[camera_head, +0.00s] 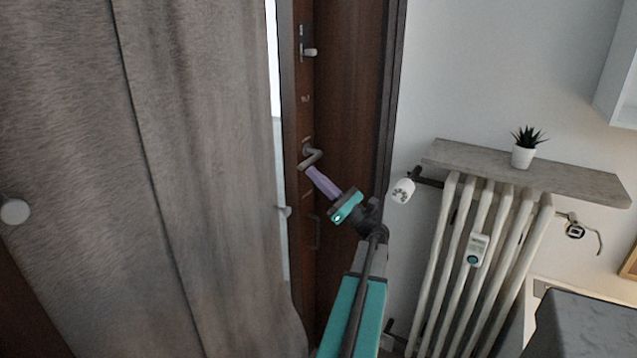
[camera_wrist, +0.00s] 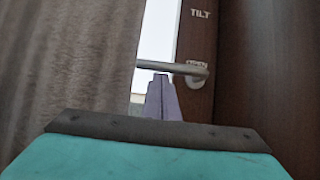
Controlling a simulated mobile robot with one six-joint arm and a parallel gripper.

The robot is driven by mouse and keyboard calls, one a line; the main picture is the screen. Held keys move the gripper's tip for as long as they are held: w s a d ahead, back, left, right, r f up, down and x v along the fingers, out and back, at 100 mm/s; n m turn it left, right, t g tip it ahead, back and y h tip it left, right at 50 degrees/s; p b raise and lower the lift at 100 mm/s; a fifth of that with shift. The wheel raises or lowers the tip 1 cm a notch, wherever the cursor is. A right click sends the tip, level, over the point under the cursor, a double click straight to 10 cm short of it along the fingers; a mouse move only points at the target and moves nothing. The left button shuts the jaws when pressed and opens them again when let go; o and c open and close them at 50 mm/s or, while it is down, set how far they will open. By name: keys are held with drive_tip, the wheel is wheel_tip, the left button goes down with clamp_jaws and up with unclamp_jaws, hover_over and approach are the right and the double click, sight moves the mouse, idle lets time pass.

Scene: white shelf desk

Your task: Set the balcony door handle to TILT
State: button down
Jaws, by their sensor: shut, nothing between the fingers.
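The grey lever handle (camera_head: 313,156) sits on the brown balcony door frame (camera_head: 305,110). In the wrist view the handle (camera_wrist: 180,67) points left from its pivot, roughly horizontal. The word TILT (camera_wrist: 200,13) is printed above the pivot; a smaller label partly hidden by the handle cannot be read. My gripper (camera_head: 309,169) has its purple fingers together, with nothing between them. In the wrist view the fingertips (camera_wrist: 161,77) are right at the underside of the lever, near its middle; whether they touch it I cannot tell.
A grey curtain (camera_head: 190,150) hangs close on the left. A small white knob (camera_head: 310,52) sits higher on the frame. To the right are a white radiator (camera_head: 490,240), its valve (camera_head: 403,190) and a grey shelf (camera_head: 470,163) with a potted plant (camera_head: 523,155).

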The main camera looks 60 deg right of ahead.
drive_tip(key=shift+s+r+m, duration=0.2)
drive_tip(key=shift+m, duration=0.1)
idle(0.4)
drive_tip(key=shift+w+a+p, duration=0.1)
drive_tip(key=shift+w+p, duration=0.05)
drive_tip(key=shift+p, duration=0.15)
